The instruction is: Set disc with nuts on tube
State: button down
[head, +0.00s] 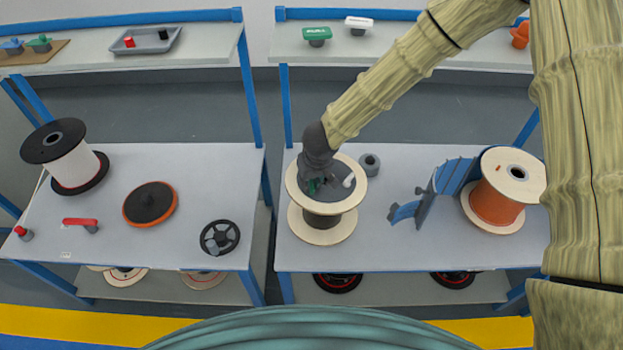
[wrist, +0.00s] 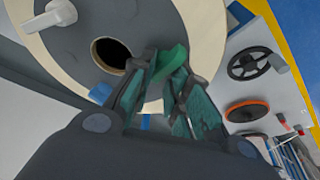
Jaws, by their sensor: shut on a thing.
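A grey disc (head: 346,176) lies over the upper wooden flange of a spool (head: 322,222). It also shows in the wrist view (wrist: 85,65), with a round hole (wrist: 112,54) near its middle. A white wing-shaped nut (head: 349,181) stands on the disc, also seen in the wrist view (wrist: 50,18). My gripper (head: 318,183) points down at the disc. In the wrist view its fingers (wrist: 170,80) are closed around a green nut (wrist: 170,62) beside the hole. Whether the disc rests on the flange or hangs slightly above cannot be told. No separate tube shows in the hole.
A small grey ring (head: 369,164) stands right of the spool. A blue bracket (head: 435,190) and an orange spool (head: 495,203) are further right. The left table holds a black-and-white spool (head: 70,160), an orange-edged disc (head: 150,204) and a black wheel (head: 220,237).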

jog(key=shift+a+f, duration=0.1)
jog(key=shift+f, duration=0.65)
dwell(0.9)
jog(key=c, duration=1.6)
grip_release()
jog(key=shift+c, duration=0.2)
jog(key=p+v, duration=1)
jog(key=v, duration=0.1)
jog(key=shift+p, duration=0.35)
